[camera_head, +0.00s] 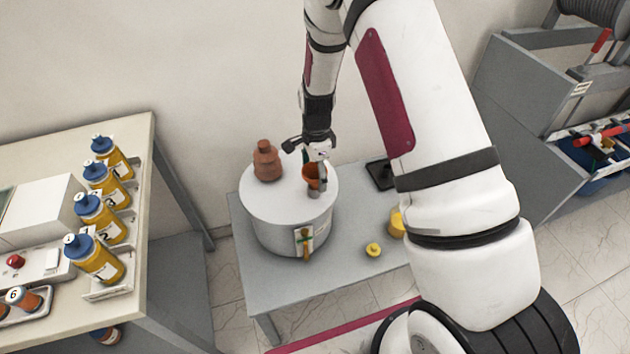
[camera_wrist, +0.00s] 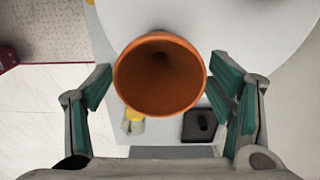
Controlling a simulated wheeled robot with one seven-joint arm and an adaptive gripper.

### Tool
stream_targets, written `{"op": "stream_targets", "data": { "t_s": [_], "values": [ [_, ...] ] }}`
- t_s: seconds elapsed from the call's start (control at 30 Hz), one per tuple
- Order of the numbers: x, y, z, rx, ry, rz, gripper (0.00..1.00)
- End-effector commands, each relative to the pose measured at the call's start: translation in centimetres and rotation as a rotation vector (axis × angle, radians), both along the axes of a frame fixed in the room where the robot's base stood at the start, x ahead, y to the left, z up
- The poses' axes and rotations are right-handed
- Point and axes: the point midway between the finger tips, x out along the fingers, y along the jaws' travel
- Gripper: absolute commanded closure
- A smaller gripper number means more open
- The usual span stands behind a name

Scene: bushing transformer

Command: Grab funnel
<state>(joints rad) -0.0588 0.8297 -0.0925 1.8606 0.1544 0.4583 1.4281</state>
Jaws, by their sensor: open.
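The orange-brown funnel (camera_head: 311,171) stands on top of the round white transformer drum (camera_head: 270,206), near its right side. In the wrist view I look into the funnel's wide mouth (camera_wrist: 160,75). My gripper (camera_head: 314,166) is right at the funnel, pointing down. In the wrist view the two green-padded fingers of my gripper (camera_wrist: 158,88) stand apart on the left and right of the funnel. The right finger is very near its rim; I cannot tell whether it touches. The funnel's lower end is hidden in the wrist view.
A brown stepped bushing (camera_head: 266,161) stands on the drum, left of the funnel. The grey table (camera_head: 345,262) also holds small yellow items (camera_head: 374,250) and a black item (camera_head: 381,174). A left bench (camera_head: 140,140) carries several yellow bottles with blue caps.

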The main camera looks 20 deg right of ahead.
Motion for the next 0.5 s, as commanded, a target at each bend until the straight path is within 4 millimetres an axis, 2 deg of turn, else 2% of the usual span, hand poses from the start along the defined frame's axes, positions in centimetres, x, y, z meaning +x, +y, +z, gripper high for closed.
{"op": "stream_targets", "data": {
  "t_s": [0.2,0.27,0.4,0.43,0.5],
  "values": [
    [0.03,0.01,-0.07,0.0,-0.001,0.0,0.25],
    [0.02,0.02,-0.07,0.0,0.0,0.0,0.36],
    [0.01,0.02,-0.07,0.0,0.0,0.0,0.68],
    [0.01,0.02,-0.07,0.0,0.0,0.0,0.71],
    [0.01,0.02,-0.07,0.0,0.0,0.0,0.71]
  ]
}}
